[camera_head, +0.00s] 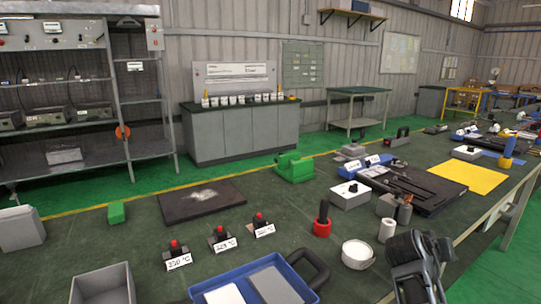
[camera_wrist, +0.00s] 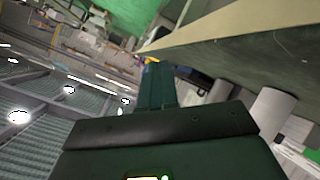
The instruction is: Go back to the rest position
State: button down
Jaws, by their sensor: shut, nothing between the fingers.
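My gripper (camera_head: 418,262) shows at the lower right of the head view, over the front right edge of the green-topped workbench (camera_head: 335,272). It is dark, and its shape there is partly cut off by the bottom of the frame. In the wrist view my gripper (camera_wrist: 155,80) has its dark fingers together and empty, pointing up the frame. The wrist view is tilted, with the bench edge running across the upper right. Nothing is seen touching the fingers.
A white round container (camera_head: 357,255) and a white cylinder (camera_head: 387,231) stand left of my gripper. A blue tray (camera_head: 213,288), a black-handled red-based tool (camera_head: 322,220) and three red-button switches (camera_head: 220,238) are on the bench. A yellow sheet (camera_head: 467,178) lies farther right.

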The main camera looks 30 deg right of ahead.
jog(key=s+a+f+n+t+y+b, duration=0.1)
jog(key=s+a+f+n+t+y, duration=0.35)
jog(key=a, duration=0.65)
jog(key=s+a+f+n+t+y+b, duration=0.1)
jog(key=s+a+f+n+t+y, duration=0.1)
jog(key=s+a+f+n+t, duration=0.7)
jog(key=s+a+r+m+y+b, duration=0.1)
jog(key=s+a+r+m+y, duration=0.1)
jog(key=s+a+r, duration=0.4)
jog(key=s+a+r+m+y+b, duration=0.1)
jog(key=s+a+r+y, duration=0.3)
jog(key=s+a, duration=0.6)
jog(key=a+r+m, duration=0.1)
jog(key=a+r, duration=0.1)
jog(key=a, duration=0.2)
jog(key=shift+s+r, duration=0.3)
jog(key=shift+r, duration=0.1)
